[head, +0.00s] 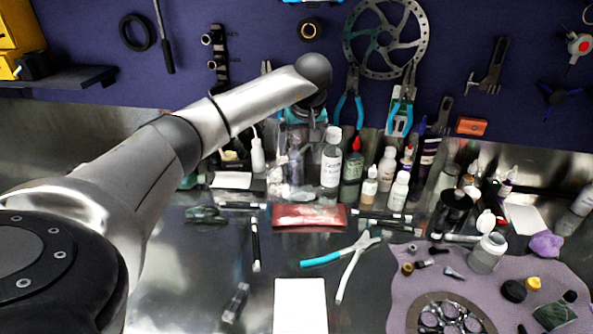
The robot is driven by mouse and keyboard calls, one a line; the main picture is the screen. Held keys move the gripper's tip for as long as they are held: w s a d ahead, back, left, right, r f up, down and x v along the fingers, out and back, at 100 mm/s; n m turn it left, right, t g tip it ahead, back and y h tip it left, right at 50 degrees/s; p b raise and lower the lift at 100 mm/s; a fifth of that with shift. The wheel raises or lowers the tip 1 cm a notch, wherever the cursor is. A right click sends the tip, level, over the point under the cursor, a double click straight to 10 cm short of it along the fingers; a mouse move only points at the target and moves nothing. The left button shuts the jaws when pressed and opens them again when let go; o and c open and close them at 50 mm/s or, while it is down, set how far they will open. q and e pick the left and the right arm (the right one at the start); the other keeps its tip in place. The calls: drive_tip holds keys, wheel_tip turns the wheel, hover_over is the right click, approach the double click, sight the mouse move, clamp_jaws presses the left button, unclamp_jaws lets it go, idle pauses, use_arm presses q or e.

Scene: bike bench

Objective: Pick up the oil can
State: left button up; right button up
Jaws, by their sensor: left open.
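No can stands out clearly as the oil can; several small bottles stand together at the back of the bench. Among them are a clear bottle with a white cap and label (331,162), a dark green bottle with a red pointed cap (353,166) and a white bottle with a thin spout (257,154). My left arm reaches in from the left above the bench. My left gripper (311,108) hangs at its end, above and behind the clear bottle, small and partly hidden by the wrist. I see nothing held in it. My right gripper is out of the picture.
A purple mat (405,290) with small parts is at the right. Tools hang on the blue wall behind. Bare bench shows at the front left.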

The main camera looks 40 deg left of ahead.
sight(298, 153)
use_arm(q)
drive_tip(key=shift+b+x, duration=0.35)
drive_tip(key=shift+x, duration=2.6)
drive_tip(key=shift+r, duration=0.1)
drive_tip(key=shift+c, duration=0.3)
clamp_jaws()
drive_tip(key=shift+r, duration=0.1)
